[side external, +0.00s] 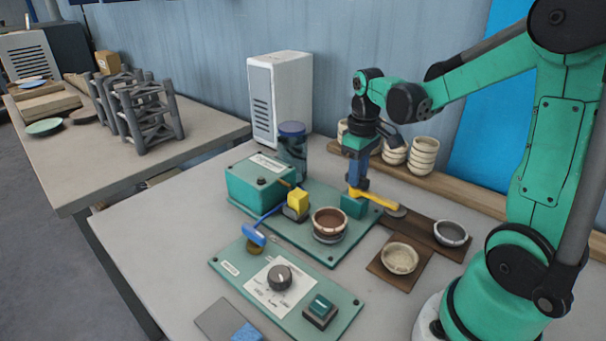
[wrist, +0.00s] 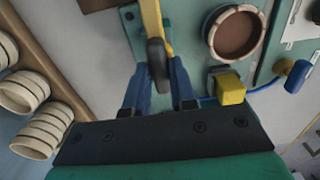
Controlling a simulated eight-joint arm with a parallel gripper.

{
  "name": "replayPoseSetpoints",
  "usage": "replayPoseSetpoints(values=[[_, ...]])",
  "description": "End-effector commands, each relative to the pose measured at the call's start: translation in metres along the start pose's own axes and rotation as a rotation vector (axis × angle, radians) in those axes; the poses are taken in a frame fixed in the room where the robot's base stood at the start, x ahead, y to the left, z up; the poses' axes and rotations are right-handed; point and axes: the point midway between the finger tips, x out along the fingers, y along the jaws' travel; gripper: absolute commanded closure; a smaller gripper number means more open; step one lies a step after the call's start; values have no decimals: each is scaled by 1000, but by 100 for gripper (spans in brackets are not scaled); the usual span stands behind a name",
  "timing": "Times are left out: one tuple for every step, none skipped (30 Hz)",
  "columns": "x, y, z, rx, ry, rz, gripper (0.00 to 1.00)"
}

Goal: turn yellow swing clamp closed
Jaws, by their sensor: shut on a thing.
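The yellow swing clamp (side external: 376,199) sits on a green block at the right rear of the green base plate. Its arm points right, away from the brown bowl (side external: 329,221), with a grey disc near its far end. My gripper (side external: 357,183) is right above the block, its blue fingers shut on the clamp near its pivot end. In the wrist view the yellow clamp arm (wrist: 152,22) runs up from between my fingers (wrist: 157,75); a dark rounded part lies between them. The brown bowl (wrist: 235,32) is beside it. The exact contact is partly hidden.
A small yellow block (side external: 298,201) and a blue-handled lever (side external: 254,235) are left of the bowl. A control panel with a dial (side external: 279,277) lies in front. Bowls on brown boards (side external: 400,258) stand at right, and stacked bowls (side external: 424,155) at the back.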

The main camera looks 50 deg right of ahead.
Motion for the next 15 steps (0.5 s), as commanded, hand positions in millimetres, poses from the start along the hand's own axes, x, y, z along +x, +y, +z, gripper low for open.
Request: replayPoseSetpoints(values=[[0,0,0,9,-1,-1,100],[0,0,0,18,-1,-1,100],[0,0,0,31,-1,-1,100],[0,0,0,42,-1,-1,100],[0,0,0,56,-2,-1,100],[0,0,0,76,-2,-1,100],[0,0,0,94,-2,-1,100],[0,0,0,113,-2,-1,100],[0,0,0,141,-2,-1,100],[0,0,0,164,-2,-1,100],[0,0,0,189,-2,-1,100],[0,0,0,223,-2,-1,100],[0,0,0,249,-2,-1,100],[0,0,0,277,-2,-1,100],[0,0,0,315,-2,-1,100]])
